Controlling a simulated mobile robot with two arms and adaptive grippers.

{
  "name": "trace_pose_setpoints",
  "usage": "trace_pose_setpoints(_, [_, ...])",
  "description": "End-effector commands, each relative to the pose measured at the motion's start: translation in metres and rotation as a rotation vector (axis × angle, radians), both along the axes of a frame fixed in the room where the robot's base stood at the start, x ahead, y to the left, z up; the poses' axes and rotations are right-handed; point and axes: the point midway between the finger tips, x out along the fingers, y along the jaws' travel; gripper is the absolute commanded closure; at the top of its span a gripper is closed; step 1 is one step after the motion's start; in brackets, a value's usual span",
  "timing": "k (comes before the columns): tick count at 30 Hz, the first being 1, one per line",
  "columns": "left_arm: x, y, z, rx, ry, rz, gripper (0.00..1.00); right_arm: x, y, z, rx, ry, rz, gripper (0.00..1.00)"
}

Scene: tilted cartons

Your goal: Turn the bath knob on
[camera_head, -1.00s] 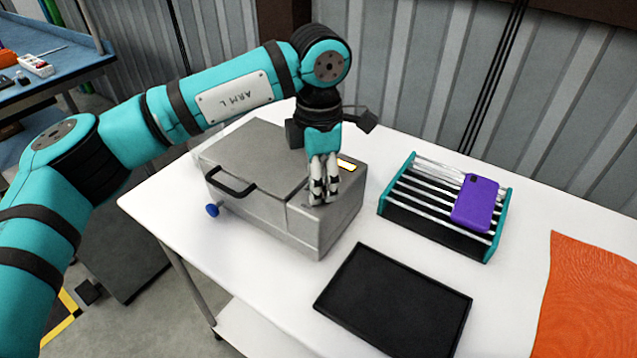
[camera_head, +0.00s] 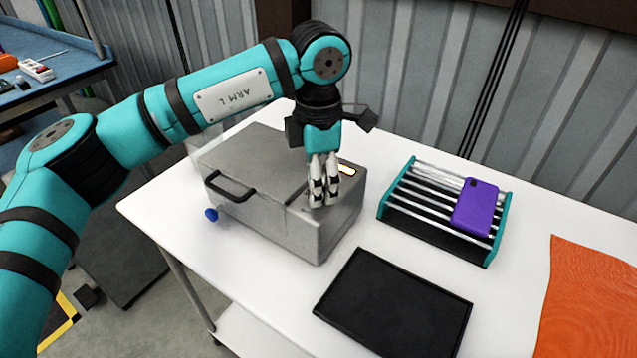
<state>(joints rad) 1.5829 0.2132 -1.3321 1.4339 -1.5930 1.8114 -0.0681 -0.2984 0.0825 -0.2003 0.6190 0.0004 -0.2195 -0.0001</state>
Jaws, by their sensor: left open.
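The bath is a grey metal box (camera_head: 270,222) on the white table, with a black handle (camera_head: 229,188) on its lid. My left gripper (camera_head: 323,203) points down over the right end of the bath's top, beside the lit panel. Its fingers are close together but open, with nothing seen between them. The knob is not visible; the fingers may hide it. My right gripper is not in view.
A rack (camera_head: 440,240) with teal ends holds a purple phone-like object (camera_head: 475,207) to the right. A black tray (camera_head: 395,305) lies in front, and an orange cloth (camera_head: 590,305) at the right. The white table (camera_head: 280,290) is bare between them. A corrugated wall stands behind.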

Motion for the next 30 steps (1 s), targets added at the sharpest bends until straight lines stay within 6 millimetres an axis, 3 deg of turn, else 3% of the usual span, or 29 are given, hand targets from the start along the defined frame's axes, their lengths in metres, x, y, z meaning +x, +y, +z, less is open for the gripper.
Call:
trace_pose_setpoints(9, [0.000,-0.001,0.067,-0.003,-0.004,0.001,0.56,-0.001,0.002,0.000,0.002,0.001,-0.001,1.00])
trace_pose_setpoints(15, [0.000,-0.001,0.099,-0.001,-0.002,0.000,0.56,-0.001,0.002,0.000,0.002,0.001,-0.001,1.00])
trace_pose_setpoints(21, [0.000,-0.001,0.111,-0.002,-0.001,-0.001,0.56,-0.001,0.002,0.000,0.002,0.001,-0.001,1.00])
trace_pose_setpoints(30, [0.000,-0.001,0.111,-0.001,0.000,-0.001,0.56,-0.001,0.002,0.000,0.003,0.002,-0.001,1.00])
